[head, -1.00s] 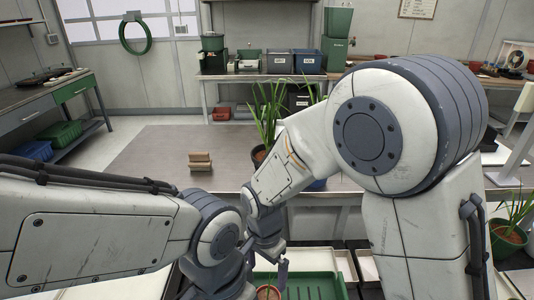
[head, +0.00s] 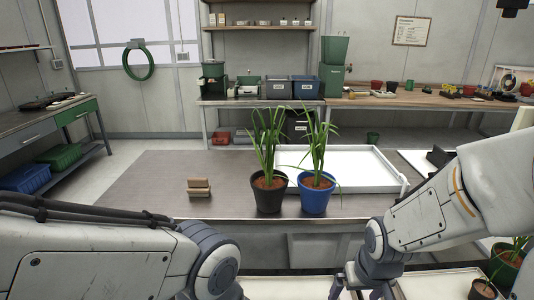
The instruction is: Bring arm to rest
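My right arm comes in from the right edge of the head view, with its wrist low, right of centre. The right gripper (head: 350,285) is only partly in view at the bottom edge, so its opening does not show. My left arm lies across the lower left. Its gripper is below the frame. A black pot (head: 269,200) and a blue pot (head: 314,203), each with a tall green plant, stand upright side by side on the grey table (head: 165,165). Both arms are apart from these two pots.
Small wooden blocks (head: 199,187) lie on the table, left of the pots. A white tray (head: 370,172) is behind and right of the pots. The table's left part is clear.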

